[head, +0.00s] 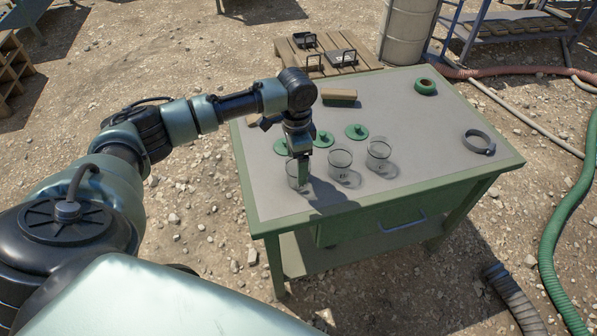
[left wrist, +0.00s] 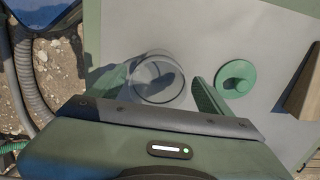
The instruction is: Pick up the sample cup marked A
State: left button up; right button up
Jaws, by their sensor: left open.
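Three clear sample cups stand in a row on the green-framed table (head: 410,165): a left cup (head: 292,178), a middle cup (head: 340,162) and a right cup (head: 378,154). No letter can be read on any of them. My left gripper (head: 303,172) points down at the left cup and partly hides it. In the left wrist view that cup (left wrist: 158,79) stands upright between the two open fingers (left wrist: 160,88); I cannot tell whether either touches it. My right gripper is not in view.
Green lids (head: 357,132) lie behind the cups; one shows in the left wrist view (left wrist: 237,78). A brush-like block (head: 340,97), a green tape roll (head: 425,86) and a grey clamp ring (head: 479,142) are farther back and right. The right part of the tabletop is mostly clear.

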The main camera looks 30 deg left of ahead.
pick_arm(q)
jog(key=f, duration=0.2)
jog(key=shift+d+f, duration=0.2)
jog(key=shift+f, duration=0.15)
jog(key=shift+w+f, duration=0.1)
jog(key=shift+f, duration=0.25)
jog(key=c, duration=1.4)
jog(key=shift+c, duration=0.2)
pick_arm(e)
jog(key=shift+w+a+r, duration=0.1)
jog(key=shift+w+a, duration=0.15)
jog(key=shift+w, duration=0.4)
pick_arm(q)
jog(key=shift+r, duration=0.1)
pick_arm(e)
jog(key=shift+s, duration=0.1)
